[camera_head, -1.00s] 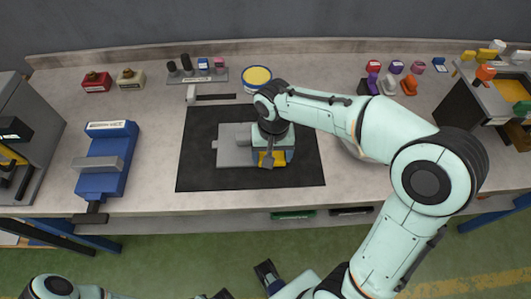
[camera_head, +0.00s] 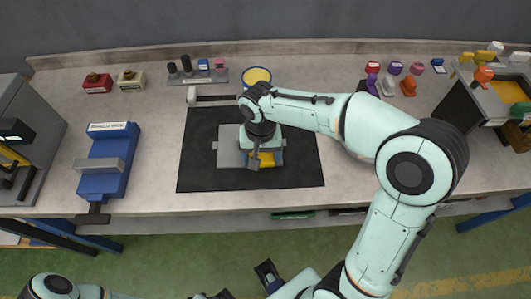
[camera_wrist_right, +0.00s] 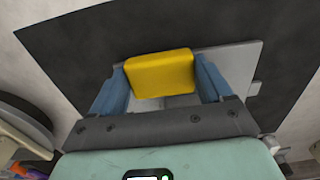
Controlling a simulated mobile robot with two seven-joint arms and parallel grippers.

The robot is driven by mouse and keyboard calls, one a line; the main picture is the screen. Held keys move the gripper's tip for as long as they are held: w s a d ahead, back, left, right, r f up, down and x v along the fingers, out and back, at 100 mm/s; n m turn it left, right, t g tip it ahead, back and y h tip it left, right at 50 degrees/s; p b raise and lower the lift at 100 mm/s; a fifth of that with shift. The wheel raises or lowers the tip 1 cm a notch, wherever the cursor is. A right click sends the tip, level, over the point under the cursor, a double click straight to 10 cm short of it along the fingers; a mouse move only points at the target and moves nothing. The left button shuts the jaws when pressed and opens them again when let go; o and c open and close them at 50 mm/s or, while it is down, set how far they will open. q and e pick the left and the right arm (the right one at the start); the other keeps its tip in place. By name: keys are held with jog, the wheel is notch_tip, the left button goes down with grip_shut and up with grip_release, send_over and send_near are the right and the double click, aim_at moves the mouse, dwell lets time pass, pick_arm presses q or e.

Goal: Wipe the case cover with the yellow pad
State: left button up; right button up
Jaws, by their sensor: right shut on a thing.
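The grey case cover (camera_head: 229,148) lies flat on the black mat in the middle of the bench. It also shows in the right wrist view (camera_wrist_right: 238,66), partly hidden by the pad and fingers. My right gripper (camera_head: 266,158) is shut on the yellow pad (camera_head: 278,157) over the right part of the cover. In the right wrist view, the pad (camera_wrist_right: 160,74) sits between the two blue fingers; contact with the cover cannot be told. My left gripper (camera_head: 268,274) is low at the bottom edge, away from the bench, its jaws unclear.
A blue vice (camera_head: 104,165) stands left of the black mat (camera_head: 200,178). Behind the mat are a round yellow-topped tin (camera_head: 257,76) and a rack (camera_head: 198,78) with small items. Several coloured small items stand at the back right. The mat's left part is clear.

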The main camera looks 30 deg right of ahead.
aim_at(249, 156)
jog(key=shift+w+a+f+p, duration=0.15)
jog(key=shift+w+a, duration=0.25)
jog(key=shift+a, duration=0.3)
jog(key=shift+w+a+r+p, duration=0.15)
jog(key=shift+w+a, duration=0.25)
jog(key=shift+a, duration=0.25)
pick_arm(q)
jog(key=shift+w+r, duration=0.1)
jog(key=shift+r, duration=0.2)
pick_arm(e)
jog(key=shift+f, duration=0.1)
jog(key=shift+r+p, duration=2.5)
jog(key=shift+r, duration=1.3)
pick_arm(q)
jog(key=w+r, duration=0.3)
jog(key=r, duration=0.2)
jog(key=shift+r, duration=0.4)
